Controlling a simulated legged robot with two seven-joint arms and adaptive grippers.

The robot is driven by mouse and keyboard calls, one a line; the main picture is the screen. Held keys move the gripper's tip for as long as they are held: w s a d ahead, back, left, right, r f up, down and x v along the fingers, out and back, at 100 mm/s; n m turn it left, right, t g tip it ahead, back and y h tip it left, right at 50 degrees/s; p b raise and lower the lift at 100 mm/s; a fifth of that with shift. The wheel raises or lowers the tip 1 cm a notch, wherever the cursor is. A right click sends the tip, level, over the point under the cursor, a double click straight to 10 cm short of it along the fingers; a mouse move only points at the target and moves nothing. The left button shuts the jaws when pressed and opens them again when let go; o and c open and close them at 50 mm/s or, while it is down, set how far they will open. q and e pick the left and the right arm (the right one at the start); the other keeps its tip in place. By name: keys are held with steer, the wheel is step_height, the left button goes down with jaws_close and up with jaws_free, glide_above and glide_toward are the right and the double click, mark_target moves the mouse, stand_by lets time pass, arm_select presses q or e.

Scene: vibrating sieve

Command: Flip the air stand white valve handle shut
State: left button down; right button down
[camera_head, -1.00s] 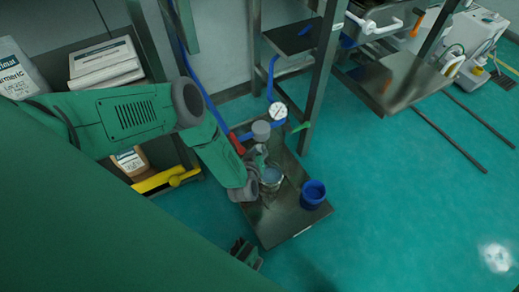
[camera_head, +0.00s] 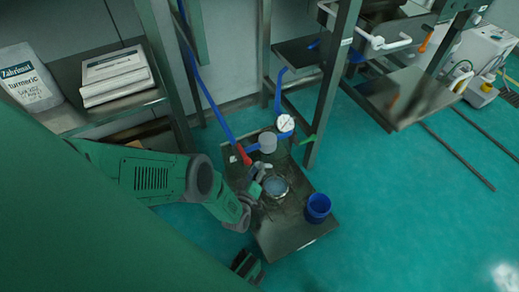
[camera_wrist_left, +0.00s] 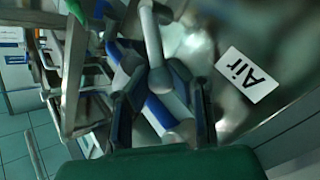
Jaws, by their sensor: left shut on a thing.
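The air stand (camera_head: 296,226) is a metal tray with blue piping, a white-faced gauge (camera_head: 285,123), a grey cap (camera_head: 267,142) and a steel pot (camera_head: 275,187). My left gripper (camera_head: 260,175) is over it, just left of the pot. In the left wrist view, its dark fingers (camera_wrist_left: 165,92) are shut around a pale, round-ended handle that looks like the white valve handle (camera_wrist_left: 153,42). An "Air" label (camera_wrist_left: 246,75) lies right of the fingers. The head view hardly shows the handle. A dark piece at the bottom may be my right gripper (camera_head: 247,266); its fingers are unclear.
A red handle (camera_head: 243,155) and a green handle (camera_head: 307,140) are on the piping. A blue cup (camera_head: 318,207) stands at the tray's right. Metal posts (camera_head: 335,90) rise behind. Open green floor is at right.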

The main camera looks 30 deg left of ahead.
arm_select(q)
steer(key=shift+s+f+n, duration=0.3)
steer(key=shift+f, duration=0.1)
stand_by(0.5)
steer(key=c, duration=1.5)
jaws_free()
steer(key=shift+c, duration=0.2)
steer(key=shift+w, duration=0.1)
steer(key=shift+w+r, duration=0.15)
steer(key=shift+r, duration=0.1)
